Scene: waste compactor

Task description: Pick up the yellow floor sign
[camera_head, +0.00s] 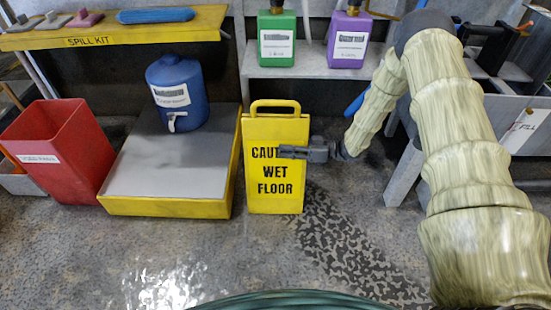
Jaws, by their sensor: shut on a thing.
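The yellow floor sign (272,190) stands upright on the floor in the middle of the head view. It has a handle loop at the top and black text reading "CAUT... WET FLOOR". My gripper (292,152) reaches in from the right at the sign's upper right side. It is shut on the sign's right edge and covers the end of the first word. The far side of the sign is hidden, so I cannot tell how the finger behind it sits. The sign's lower edge appears at floor level.
Close left of the sign is a low yellow-edged platform (160,207) bearing a blue jug (178,95). A red bin (60,150) stands farther left. Behind, a grey shelf (310,72) holds a green bottle (277,38) and a purple bottle (349,40). The front floor is mostly clear; a dark hose (290,300) lies nearest.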

